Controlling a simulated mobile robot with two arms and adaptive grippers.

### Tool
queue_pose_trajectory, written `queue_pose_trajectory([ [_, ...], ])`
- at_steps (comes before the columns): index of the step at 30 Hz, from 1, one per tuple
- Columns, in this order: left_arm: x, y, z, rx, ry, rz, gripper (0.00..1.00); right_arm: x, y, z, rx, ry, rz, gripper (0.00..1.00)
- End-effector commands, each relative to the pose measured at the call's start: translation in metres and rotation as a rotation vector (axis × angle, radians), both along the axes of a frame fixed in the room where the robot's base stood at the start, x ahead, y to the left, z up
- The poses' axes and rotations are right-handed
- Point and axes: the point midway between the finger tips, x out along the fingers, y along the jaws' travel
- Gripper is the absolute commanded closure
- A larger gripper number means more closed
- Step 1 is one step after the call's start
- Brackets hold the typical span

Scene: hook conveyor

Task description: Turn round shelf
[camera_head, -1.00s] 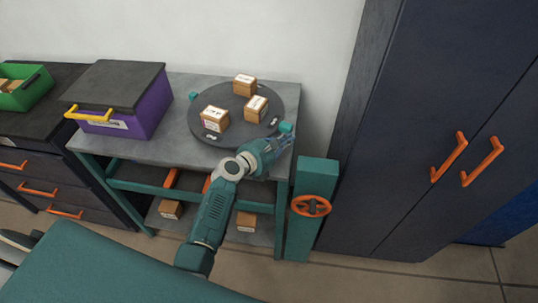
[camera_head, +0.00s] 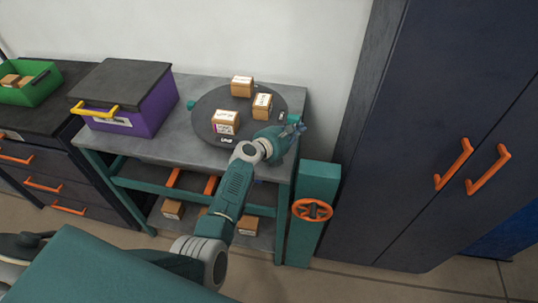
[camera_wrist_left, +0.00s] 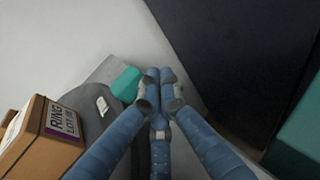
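The round shelf (camera_head: 208,112) is a dark grey disc with teal knobs at its rim, lying on a grey table. Three small labelled cardboard boxes stand on it: a back one (camera_head: 242,87), a right one (camera_head: 262,106) and a front one (camera_head: 226,122). My left gripper (camera_head: 299,126) is at the disc's right edge, by a teal knob (camera_head: 294,118). In the left wrist view its blue fingers (camera_wrist_left: 160,76) are drawn together, with the teal knob (camera_wrist_left: 125,84) close on their left. Contact is hard to tell. My right gripper is out of view.
A purple box (camera_head: 150,108) with a dark lid stands left on the table (camera_head: 180,145). A teal post with an orange wheel (camera_head: 312,210) stands right of the table, before a dark cabinet (camera_head: 400,190). A green bin (camera_head: 35,90) is far left.

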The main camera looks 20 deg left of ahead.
Motion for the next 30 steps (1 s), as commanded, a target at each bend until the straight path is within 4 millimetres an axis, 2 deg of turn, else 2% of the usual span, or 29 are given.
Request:
queue_pose_trajectory([
  [17, -0.003, 0.001, 0.001, -0.001, -0.001, -0.001, 1.00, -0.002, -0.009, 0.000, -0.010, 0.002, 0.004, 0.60],
  [23, -0.023, 0.009, 0.007, 0.001, -0.001, 0.000, 1.00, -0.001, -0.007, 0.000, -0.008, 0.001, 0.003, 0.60],
  [30, -0.065, 0.025, 0.021, 0.000, 0.000, 0.001, 1.00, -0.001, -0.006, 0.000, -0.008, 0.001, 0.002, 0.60],
])
